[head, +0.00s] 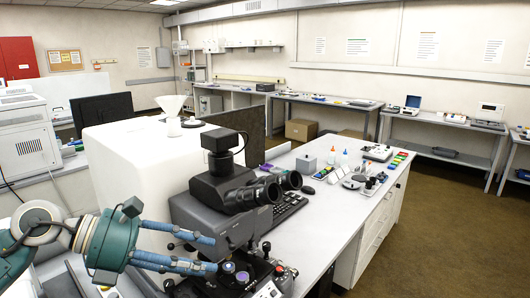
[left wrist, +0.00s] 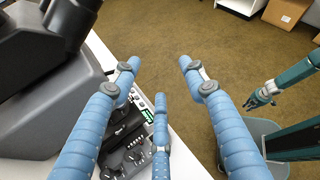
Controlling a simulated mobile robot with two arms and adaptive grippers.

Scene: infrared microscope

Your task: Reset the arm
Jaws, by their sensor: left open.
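My left gripper (head: 213,254) comes in from the lower left in the head view. Its blue fingers point right, in front of the dark infrared microscope (head: 200,212) on the bench. In the left wrist view my left gripper (left wrist: 158,72) is open, with its blue fingers spread and nothing between them. The microscope's dark body (left wrist: 40,105) fills the left of that view. My right gripper (left wrist: 262,96) shows small at the right of the left wrist view, above the floor and away from the bench; its finger opening is too small to judge. My right gripper is not in the head view.
The white bench (head: 318,212) runs back to the right, with a keyboard (head: 290,205), bottles and small items on it. A large white box-shaped unit (head: 130,160) stands behind the microscope. In the left wrist view a control panel (left wrist: 128,135) lies below the fingers. The brown floor (head: 440,220) is clear.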

